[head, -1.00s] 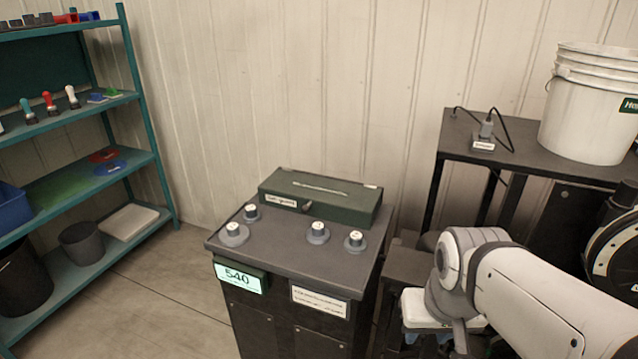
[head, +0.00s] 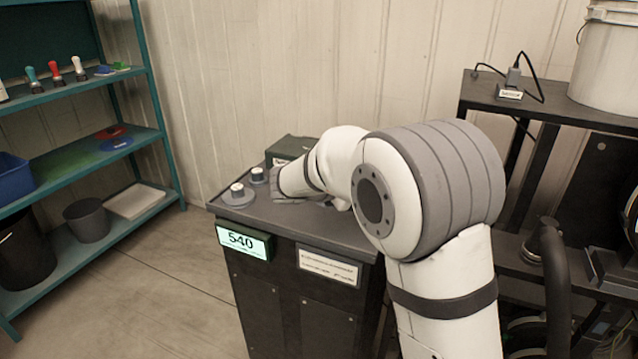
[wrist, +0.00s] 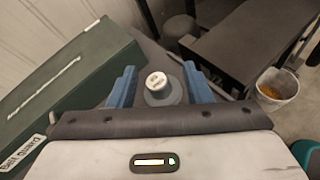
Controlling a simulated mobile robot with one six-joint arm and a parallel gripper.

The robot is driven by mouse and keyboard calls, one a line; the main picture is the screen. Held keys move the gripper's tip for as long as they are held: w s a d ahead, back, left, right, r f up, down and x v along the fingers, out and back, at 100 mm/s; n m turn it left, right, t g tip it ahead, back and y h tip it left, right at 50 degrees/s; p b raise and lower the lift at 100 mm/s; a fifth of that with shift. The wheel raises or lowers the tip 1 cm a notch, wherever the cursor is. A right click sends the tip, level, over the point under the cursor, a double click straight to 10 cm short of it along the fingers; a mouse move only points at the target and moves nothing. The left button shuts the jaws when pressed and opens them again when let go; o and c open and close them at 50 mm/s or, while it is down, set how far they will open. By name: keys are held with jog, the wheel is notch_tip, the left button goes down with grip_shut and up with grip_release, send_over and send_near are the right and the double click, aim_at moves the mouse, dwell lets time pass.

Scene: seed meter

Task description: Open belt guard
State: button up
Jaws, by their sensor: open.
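The belt guard is a dark green box with a flat closed top, lying on the back of a dark cabinet. In the head view only its left end (head: 288,148) shows; my arm hides the rest. In the wrist view the belt guard (wrist: 75,75) is at the left, with a pale strip along its top and a "Belt guard" label at its lower corner. My gripper (wrist: 159,72) is open, its blue fingers to the right of the box. A white-capped grey knob (wrist: 160,90) shows between the fingers; I cannot tell whether they touch it. The head view hides my gripper.
A dark table (head: 560,120) with a white bucket (head: 606,60) stands right. A teal shelf (head: 85,155) stands left, with clear floor between.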

jog(key=w+a+f+n+t+b, duration=0.1)
jog(key=w+a+n+t, duration=0.1)
jog(key=a, duration=0.3)
jog(key=w+a+f+n+t, duration=0.2)
jog(key=a+n, duration=0.1)
jog(key=a, duration=0.2)
jog(key=w+a+f+n+t+y+b, duration=0.1)
jog(key=w+a+n+t, duration=0.1)
jog(key=a, duration=0.3)
jog(key=shift+w+a+f+n+b, duration=0.35)
jog(key=shift+w+n, duration=0.15)
jog(key=shift+n, duration=0.2)
jog(key=shift+w+t, duration=0.3)
jog(key=x, duration=0.7)
grip_shut()
